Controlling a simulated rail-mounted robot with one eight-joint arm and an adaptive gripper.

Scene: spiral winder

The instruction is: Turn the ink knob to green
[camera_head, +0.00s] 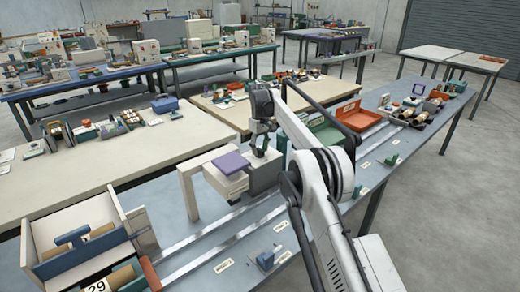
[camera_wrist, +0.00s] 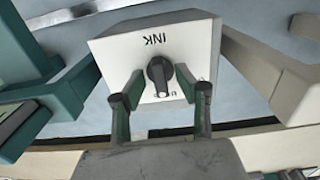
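The ink knob (camera_wrist: 159,72) is a black round knob with a raised grip bar, on a white box (camera_wrist: 185,38). The word INK shows upside down on the box's face. A second, smaller label beside the knob is partly hidden and I cannot read it surely. A white mark shows at the end of the knob's bar nearest my gripper. My gripper (camera_wrist: 161,96) is open, with one finger on each side of the knob and visible gaps to it. In the head view my gripper (camera_head: 262,142) points down beside a purple-topped block; the knob cannot be made out there.
Green machine parts (camera_wrist: 70,88) stand left of the box in the wrist view, and a beige block (camera_wrist: 275,80) stands right. In the head view the purple-topped block (camera_head: 232,163) is close to my gripper. An orange tray (camera_head: 358,119) lies further right on the bench.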

